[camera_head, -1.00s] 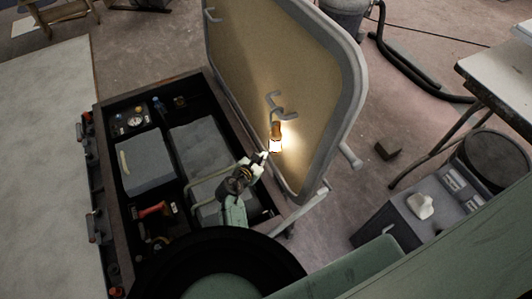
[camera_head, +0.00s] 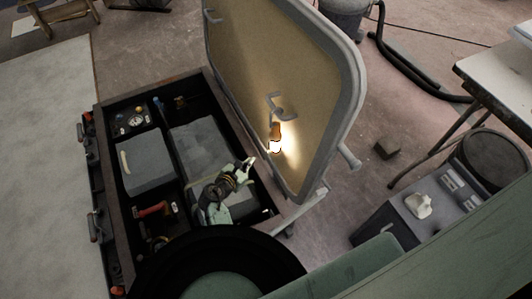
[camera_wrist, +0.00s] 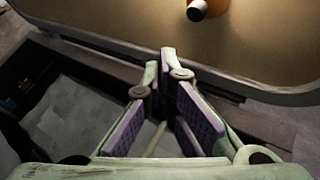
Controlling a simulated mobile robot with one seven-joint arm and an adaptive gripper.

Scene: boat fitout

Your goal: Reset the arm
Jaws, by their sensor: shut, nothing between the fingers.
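My gripper (camera_head: 248,164) is shut and empty above the right part of the open compartment box (camera_head: 103,158), close to the raised lid (camera_head: 235,62). In the wrist view its purple-padded fingers (camera_wrist: 161,68) point towards the lid, with nothing between them. A lit orange lamp (camera_head: 275,133) hangs at a grey hook (camera_head: 279,105) on the lid's tan inner face. It is apart from my fingertips, up and to the right of them. The wrist view shows only part of the lamp (camera_wrist: 203,8), at the top edge.
The box holds grey blocks (camera_head: 145,165), a gauge (camera_head: 134,120) and a red-handled item (camera_head: 153,209). A grey case with a white lump (camera_head: 418,205) stands at the right, beside a table (camera_head: 495,70). A dark block (camera_head: 386,149) lies on the floor.

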